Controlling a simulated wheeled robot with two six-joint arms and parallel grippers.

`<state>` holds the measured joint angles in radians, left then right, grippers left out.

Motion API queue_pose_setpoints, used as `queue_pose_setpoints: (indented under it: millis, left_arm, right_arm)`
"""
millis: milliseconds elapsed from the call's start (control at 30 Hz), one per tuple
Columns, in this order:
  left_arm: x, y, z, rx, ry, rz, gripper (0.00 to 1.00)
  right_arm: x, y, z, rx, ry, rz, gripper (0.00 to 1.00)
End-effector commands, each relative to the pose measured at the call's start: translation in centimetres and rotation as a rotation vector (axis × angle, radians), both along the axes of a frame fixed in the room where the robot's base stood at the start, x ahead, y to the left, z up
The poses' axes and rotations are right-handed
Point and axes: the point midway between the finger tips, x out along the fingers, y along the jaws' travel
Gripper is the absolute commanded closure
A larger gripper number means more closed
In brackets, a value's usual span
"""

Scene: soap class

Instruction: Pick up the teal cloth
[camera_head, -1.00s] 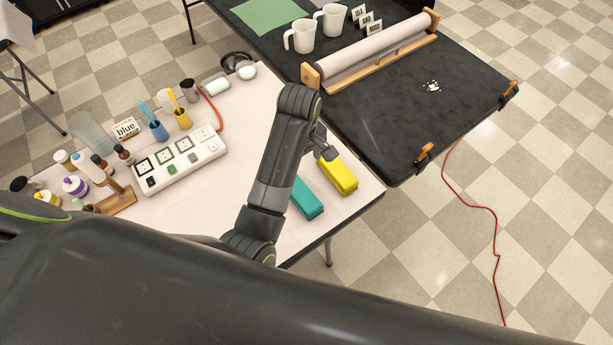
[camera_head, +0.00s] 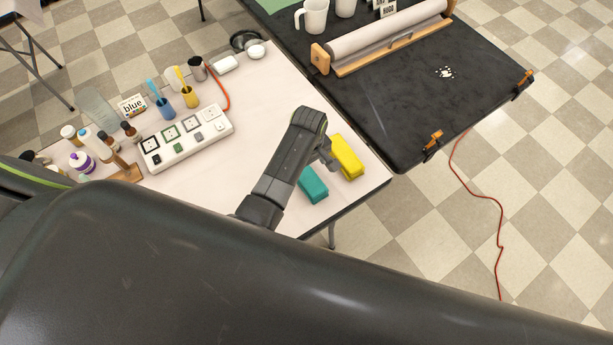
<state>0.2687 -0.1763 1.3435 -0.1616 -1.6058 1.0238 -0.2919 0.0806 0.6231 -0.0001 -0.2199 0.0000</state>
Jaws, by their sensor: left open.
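The teal cloth (camera_head: 313,185) is a small folded block near the front right edge of the white table (camera_head: 262,100). A similar yellow cloth (camera_head: 347,157) lies just to its right and behind it. My left gripper (camera_head: 329,157) hangs at the end of my arm, above or beside the two cloths, near the yellow one. It is open; its fingertips are partly hidden by the arm, and I cannot tell whether it touches either cloth. My right gripper is not in view.
A black table (camera_head: 400,110) with a paper roll (camera_head: 385,38) adjoins at the right.

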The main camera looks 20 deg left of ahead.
Motion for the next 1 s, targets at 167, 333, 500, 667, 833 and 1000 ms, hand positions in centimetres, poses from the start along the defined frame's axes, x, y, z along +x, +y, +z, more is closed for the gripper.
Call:
queue_pose_setpoints:
  millis: [167, 333, 500, 667, 833, 1000]
  left_arm:
    - [-0.3, 0.4, -1.9, 0.002, 0.005, 0.000, 0.22]
    - [-0.3, 0.5, -3.9, 0.001, 0.003, 0.001, 0.22]
    - [-0.4, 0.4, -4.8, 0.000, 0.002, 0.001, 0.22]
    - [-0.3, 0.4, -4.8, 0.001, 0.001, 0.001, 0.22]
    - [-0.3, 0.4, -4.8, 0.001, 0.001, 0.001, 0.35]
    - [-0.3, 0.4, -4.8, 0.001, 0.001, 0.001, 0.57]
  right_arm:
    - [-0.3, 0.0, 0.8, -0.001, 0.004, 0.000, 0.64]
    - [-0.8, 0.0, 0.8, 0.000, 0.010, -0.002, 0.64]
    - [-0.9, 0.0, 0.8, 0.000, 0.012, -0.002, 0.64]
    - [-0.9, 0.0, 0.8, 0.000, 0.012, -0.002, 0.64]
    - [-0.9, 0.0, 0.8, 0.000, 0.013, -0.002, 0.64]
    - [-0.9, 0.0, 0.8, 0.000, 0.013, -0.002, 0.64]
